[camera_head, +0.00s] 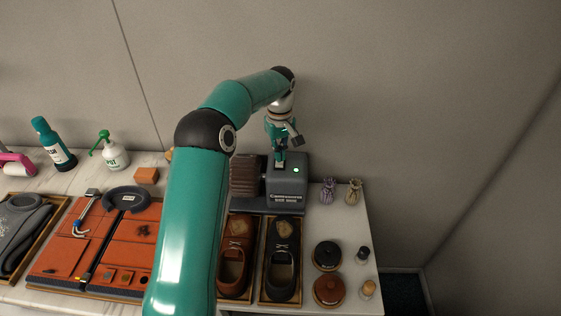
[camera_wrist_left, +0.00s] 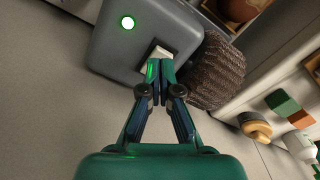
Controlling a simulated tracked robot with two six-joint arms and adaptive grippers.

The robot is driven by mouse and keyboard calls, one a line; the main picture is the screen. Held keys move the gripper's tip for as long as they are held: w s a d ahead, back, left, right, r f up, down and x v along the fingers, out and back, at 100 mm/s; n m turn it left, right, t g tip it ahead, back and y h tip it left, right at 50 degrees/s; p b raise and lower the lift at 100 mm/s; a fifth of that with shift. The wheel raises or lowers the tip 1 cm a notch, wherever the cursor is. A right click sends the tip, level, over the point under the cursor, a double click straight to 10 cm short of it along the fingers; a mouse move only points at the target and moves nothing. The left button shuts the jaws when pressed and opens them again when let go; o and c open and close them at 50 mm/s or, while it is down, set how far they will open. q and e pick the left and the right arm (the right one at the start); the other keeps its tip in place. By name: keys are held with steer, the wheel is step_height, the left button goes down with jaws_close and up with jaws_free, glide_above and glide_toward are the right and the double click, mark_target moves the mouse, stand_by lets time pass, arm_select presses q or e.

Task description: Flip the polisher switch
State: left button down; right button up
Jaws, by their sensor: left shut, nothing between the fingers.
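The polisher (camera_head: 289,188) is a dark grey box with a brown bristly brush on its left side, standing at the back of the counter. A green light (camera_head: 296,170) is lit on its top. My left gripper (camera_head: 280,163) is shut and empty, its tips down at the polisher's top. In the left wrist view the shut fingertips (camera_wrist_left: 160,66) are at the pale switch (camera_wrist_left: 158,54), beside the brush (camera_wrist_left: 216,72). The green light also shows in that view (camera_wrist_left: 128,23). I cannot tell whether the tips touch the switch. My right gripper is not in view.
Brown and black shoes (camera_head: 284,259) sit in trays before the polisher. Round tins (camera_head: 327,256) and two small pouches (camera_head: 354,190) are to the right. Orange leather pieces (camera_head: 112,236), a spray bottle (camera_head: 114,152) and a teal bottle (camera_head: 52,145) are left. A wall stands close behind.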

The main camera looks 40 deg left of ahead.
mark_target(280, 163)
arm_select(q)
steer(key=shift+f+b, duration=0.75)
steer(key=shift+f, duration=0.45)
stand_by(0.4)
steer(key=shift+r+p, duration=0.7)
steer(key=shift+p, duration=0.05)
step_height(280, 163, up, 6)
steer(key=p, duration=0.5)
steer(key=shift+f, duration=0.1)
steer(key=shift+f, duration=0.1)
